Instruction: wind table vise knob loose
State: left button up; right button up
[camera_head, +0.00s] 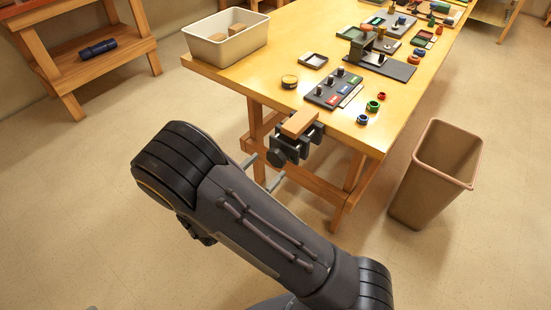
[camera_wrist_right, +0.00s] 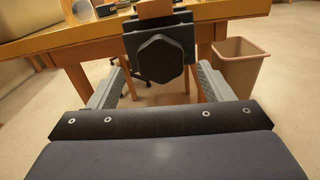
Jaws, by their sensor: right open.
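The table vise (camera_head: 300,143) is dark and fixed to the front edge of the wooden workbench, with a wooden block (camera_head: 299,124) at its top. Its dark knob (camera_head: 277,158) faces out from the bench. In the right wrist view the knob (camera_wrist_right: 161,60) is a large black plate with angled corners, face-on to the camera. My right gripper (camera_head: 269,167) is open in front of the vise. In the wrist view its two grey fingers (camera_wrist_right: 160,72) stand wide apart, left and right of the knob, with gaps on both sides. My left gripper is not in view.
The workbench (camera_head: 240,78) carries a white bin (camera_head: 226,38), a dark panel with several knobs (camera_head: 334,88), a round tin (camera_head: 290,82) and small coloured rings. A brown waste bin (camera_head: 436,175) stands right of the bench. The floor left of the bench is open.

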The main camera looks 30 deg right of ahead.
aim_at(274, 160)
jog(key=shift+x, duration=2.3)
jog(key=shift+c, duration=0.3)
